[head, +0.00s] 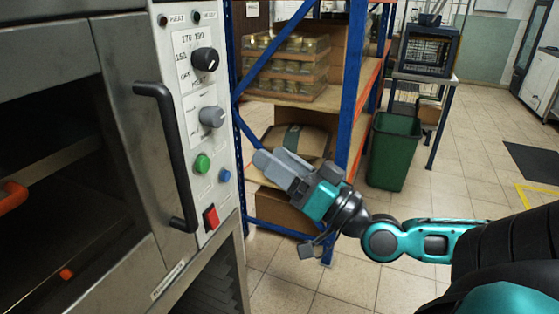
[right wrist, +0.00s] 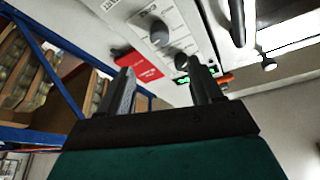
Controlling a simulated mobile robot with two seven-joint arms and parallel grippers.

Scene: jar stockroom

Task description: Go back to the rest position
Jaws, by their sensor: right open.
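My right gripper (head: 279,168) is in the middle of the head view, its arm coming in from the right. It is in front of the blue-framed shelf and to the right of the oven's control panel. In the right wrist view its two fingers (right wrist: 160,85) stand apart with nothing held between them. My left gripper is not in view.
The oven (head: 110,80) with a black handle fills the left. The blue-framed shelf (head: 352,90) holds trays of jars (head: 290,65) and a cardboard box (head: 297,141). A green bin (head: 393,150) stands behind, beside a table with a black appliance (head: 428,50). Tiled floor on the right is open.

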